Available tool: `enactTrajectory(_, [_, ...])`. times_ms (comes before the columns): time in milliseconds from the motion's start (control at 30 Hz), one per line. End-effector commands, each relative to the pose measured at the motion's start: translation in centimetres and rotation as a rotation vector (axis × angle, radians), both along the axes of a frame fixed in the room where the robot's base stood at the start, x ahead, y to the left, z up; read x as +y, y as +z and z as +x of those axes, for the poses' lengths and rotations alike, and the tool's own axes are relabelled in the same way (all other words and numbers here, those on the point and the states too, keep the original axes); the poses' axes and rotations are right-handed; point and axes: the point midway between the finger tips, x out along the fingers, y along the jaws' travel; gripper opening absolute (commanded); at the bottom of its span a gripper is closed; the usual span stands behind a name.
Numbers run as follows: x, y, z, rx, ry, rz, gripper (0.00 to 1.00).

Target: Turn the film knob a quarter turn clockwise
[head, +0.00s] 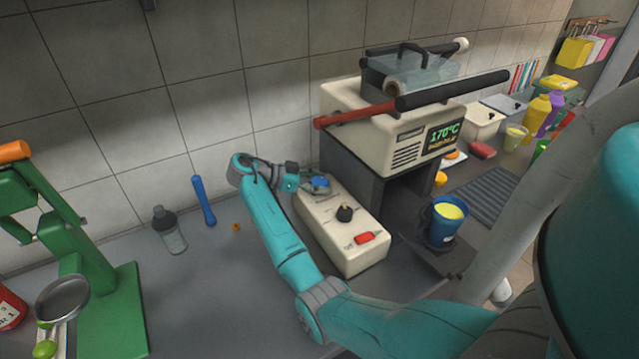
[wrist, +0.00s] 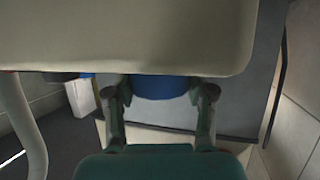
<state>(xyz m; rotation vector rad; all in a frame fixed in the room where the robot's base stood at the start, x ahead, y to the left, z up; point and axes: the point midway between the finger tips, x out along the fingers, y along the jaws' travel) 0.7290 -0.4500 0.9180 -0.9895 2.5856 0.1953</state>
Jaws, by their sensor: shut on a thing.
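A cream control box (head: 325,235) stands on the counter beside the sealing machine. At its far end is a blue knob (head: 319,182), which I take to be the film knob; its label is too small to read. My gripper (head: 312,184) is at this far end, shut on the blue knob. In the wrist view the blue knob (wrist: 162,88) sits between the two fingertips of my gripper (wrist: 160,95), one on each side. Its upper part is hidden behind a cream housing edge (wrist: 150,50). Any pointer mark on it is not visible.
A black knob (head: 345,213) and a red switch (head: 366,238) sit nearer on the box. The sealing machine (head: 385,130), with its red-and-black lever, stands close behind right. A blue cup (head: 441,226) is right; a bottle (head: 170,230) and green press (head: 90,300) are left.

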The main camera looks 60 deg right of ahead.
Motion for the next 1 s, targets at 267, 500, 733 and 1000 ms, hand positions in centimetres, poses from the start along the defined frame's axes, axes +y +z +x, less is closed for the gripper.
enactTrajectory(267, [0.0, -0.08, -0.01, 0.0, 0.002, 0.002, 0.71])
enactTrajectory(500, [-0.01, -0.05, -0.01, 0.0, 0.001, 0.001, 0.8])
enactTrajectory(733, [0.03, -0.08, -0.03, 0.001, 0.025, 0.001, 0.8])
enactTrajectory(1000, [0.1, -0.17, -0.19, 0.0, 0.216, 0.001, 0.8])
